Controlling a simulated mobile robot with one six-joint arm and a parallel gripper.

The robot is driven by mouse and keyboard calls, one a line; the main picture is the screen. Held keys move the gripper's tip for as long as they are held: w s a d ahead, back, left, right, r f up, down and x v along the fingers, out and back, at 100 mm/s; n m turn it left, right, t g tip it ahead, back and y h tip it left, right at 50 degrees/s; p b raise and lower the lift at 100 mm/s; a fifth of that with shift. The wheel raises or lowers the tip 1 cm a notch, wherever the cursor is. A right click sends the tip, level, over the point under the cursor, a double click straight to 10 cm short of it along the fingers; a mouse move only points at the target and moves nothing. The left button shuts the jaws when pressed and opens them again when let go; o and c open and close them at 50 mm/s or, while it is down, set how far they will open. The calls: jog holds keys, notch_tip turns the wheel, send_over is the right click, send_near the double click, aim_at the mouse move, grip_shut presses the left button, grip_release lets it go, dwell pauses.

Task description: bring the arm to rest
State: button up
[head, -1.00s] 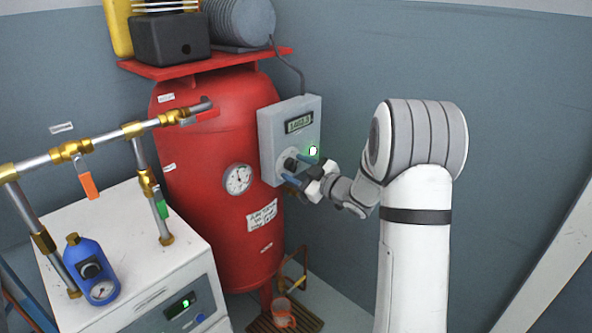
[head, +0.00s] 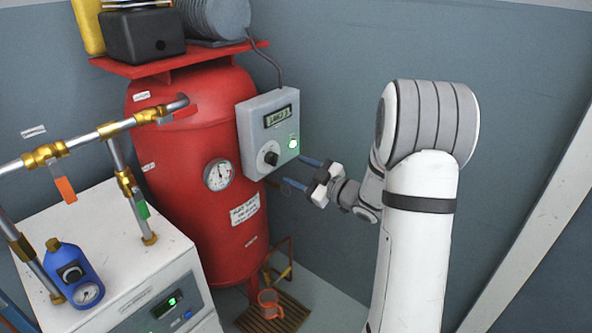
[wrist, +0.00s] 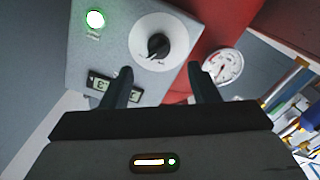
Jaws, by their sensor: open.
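My gripper (head: 297,173) is open and empty in the head view, just right of the grey control box. Its two blue-tipped fingers point left toward the box and are apart from the knob. In the wrist view my gripper (wrist: 163,85) shows two dark, spread fingers with nothing between them. The control box (head: 252,150) has a black knob (head: 270,158) on a pale round dial, a small display (head: 278,116) and a lit green button (head: 293,142). The knob also shows in the wrist view (wrist: 157,46), beyond the fingers.
A red tank (head: 190,190) with a pressure gauge (head: 218,175) stands left of the box. A white cabinet (head: 100,250) with brass-fitted pipes and a blue regulator (head: 72,270) is at front left. Open space lies right of the box.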

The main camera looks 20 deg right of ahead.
jog(key=shift+r, duration=0.1)
jog(key=s+d+r+m+g+h+p, duration=0.1)
jog(key=s+r+m+h+p, duration=0.25)
jog(key=r+h+p, duration=0.3)
jog(key=s+d+r+m+g+h+p, duration=0.1)
jog(key=s+d+r+m+h+p, duration=0.1)
jog(key=r+m+h+p, duration=0.45)
jog(key=s+a+r+m+g+p, duration=0.1)
jog(key=s+a+r+g+p, duration=0.1)
jog(key=s, duration=0.6)
jog(key=s+a+r+m+g+y+p, duration=0.1)
jog(key=s+a+r+g+p, duration=0.2)
jog(key=s, duration=0.6)
jog(key=s+a+r+m+g+y+p, duration=0.1)
jog(key=s+r+g+p, duration=0.3)
jog(key=s, duration=0.4)
jog(key=shift+s+a+r+g+p, duration=0.3)
jog(key=shift+s+a+g+p, duration=0.15)
jog(key=shift+a, duration=0.45)
